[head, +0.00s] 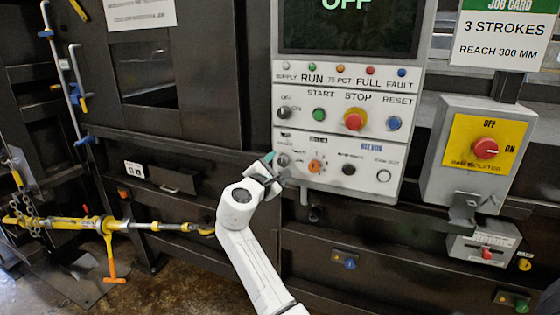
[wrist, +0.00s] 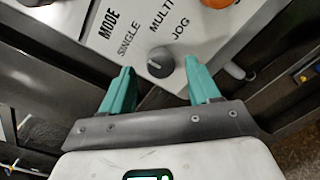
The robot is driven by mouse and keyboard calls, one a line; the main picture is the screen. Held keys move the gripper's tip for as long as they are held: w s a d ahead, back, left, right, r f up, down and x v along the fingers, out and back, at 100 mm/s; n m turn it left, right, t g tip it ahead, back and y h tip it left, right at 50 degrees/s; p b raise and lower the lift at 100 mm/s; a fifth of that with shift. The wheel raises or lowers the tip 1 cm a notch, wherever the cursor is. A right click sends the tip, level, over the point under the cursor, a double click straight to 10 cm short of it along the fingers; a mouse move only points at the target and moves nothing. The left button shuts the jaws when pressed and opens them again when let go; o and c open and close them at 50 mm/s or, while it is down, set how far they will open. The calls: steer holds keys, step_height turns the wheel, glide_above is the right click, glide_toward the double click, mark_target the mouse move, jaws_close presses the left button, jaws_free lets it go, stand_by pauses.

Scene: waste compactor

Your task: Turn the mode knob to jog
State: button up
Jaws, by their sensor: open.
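The mode knob (wrist: 160,62) is a small dark round knob on the light control panel, with the labels SINGLE, MULTI and JOG around it in the wrist view. A pale mark on its left side seems to point toward the SINGLE side. My gripper (wrist: 161,82) is open, with one teal finger on each side of the knob in the picture. I see a gap on both sides; whether the tips reach around the knob in depth I cannot tell. In the head view my gripper (head: 274,168) is at the panel's lower left, partly covering that area.
The control panel (head: 340,130) carries a red stop button (head: 354,120), a green start button (head: 319,115), a blue reset button (head: 393,123) and an orange knob (head: 315,166). A grey isolator box (head: 436,180) stands at right. A yellow bar (head: 70,222) lies across the lower left.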

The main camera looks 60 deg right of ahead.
steer(key=shift+d, duration=1.2)
steer(key=shift+c, duration=0.3)
steer(key=c, duration=1)
